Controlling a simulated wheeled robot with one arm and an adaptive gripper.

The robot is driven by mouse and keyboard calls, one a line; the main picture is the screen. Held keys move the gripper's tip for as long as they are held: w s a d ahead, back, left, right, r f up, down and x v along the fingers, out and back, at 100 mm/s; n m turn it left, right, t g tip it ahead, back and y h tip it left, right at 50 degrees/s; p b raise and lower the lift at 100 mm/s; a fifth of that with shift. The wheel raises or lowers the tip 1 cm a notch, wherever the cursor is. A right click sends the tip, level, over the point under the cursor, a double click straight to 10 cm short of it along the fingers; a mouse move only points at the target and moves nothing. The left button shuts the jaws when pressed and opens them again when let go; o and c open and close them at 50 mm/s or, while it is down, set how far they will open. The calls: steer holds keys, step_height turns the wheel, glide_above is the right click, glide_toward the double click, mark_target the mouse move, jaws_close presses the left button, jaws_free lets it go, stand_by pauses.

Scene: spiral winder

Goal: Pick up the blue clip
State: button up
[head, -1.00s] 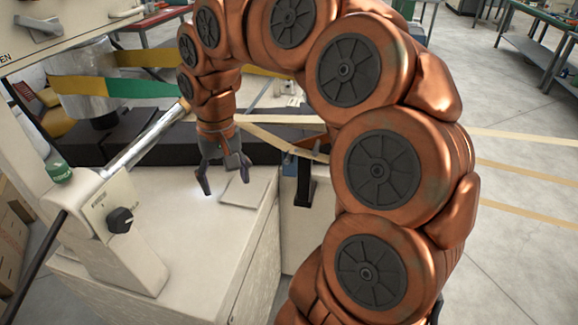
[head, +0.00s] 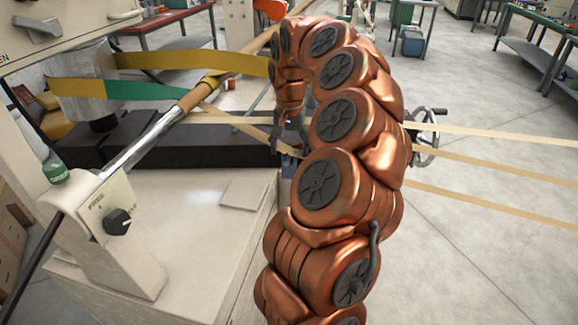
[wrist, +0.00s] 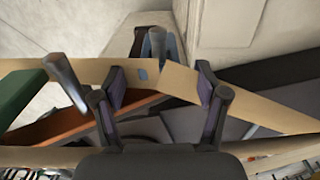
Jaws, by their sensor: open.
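My gripper (wrist: 160,88) is open, its two dark fingers apart with nothing held between them. In the wrist view a blue-grey upright piece (wrist: 157,45) stands just beyond the fingertips, behind a tan strip (wrist: 180,82). I cannot tell for sure which of these is the blue clip. In the head view my gripper (head: 289,138) points down near the strip, partly hidden by my arm. A bit of blue (head: 288,166) shows just below it.
A shiny roller bar (head: 150,142) runs diagonally at the left, with a yellow and green band (head: 135,89) behind it. A white machine cabinet (head: 190,235) stands below. Tan strips (head: 480,170) stretch right above the open floor. A handwheel (head: 427,135) is beyond my arm.

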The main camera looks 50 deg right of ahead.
mark_target(290, 165)
steer(key=shift+f+p, duration=0.9)
steer(key=shift+f, duration=2)
steer(key=c, duration=1.2)
steer(key=shift+r+b, duration=0.1)
steer(key=shift+b, duration=0.25)
steer(key=shift+s+a+r, duration=0.1)
steer(key=shift+r, duration=0.05)
steer(key=shift+s+a+r+b, duration=0.2)
steer(key=shift+s+a+b, duration=0.95)
steer(key=shift+a, duration=1.5)
steer(key=shift+s+a+r+b, duration=0.2)
steer(key=shift+s+a+b, duration=0.35)
steer(key=shift+s+a, duration=1.55)
steer(key=shift+s+a+r+b, duration=0.2)
steer(key=shift+s+a+b, duration=0.7)
steer(key=shift+a, duration=2.25)
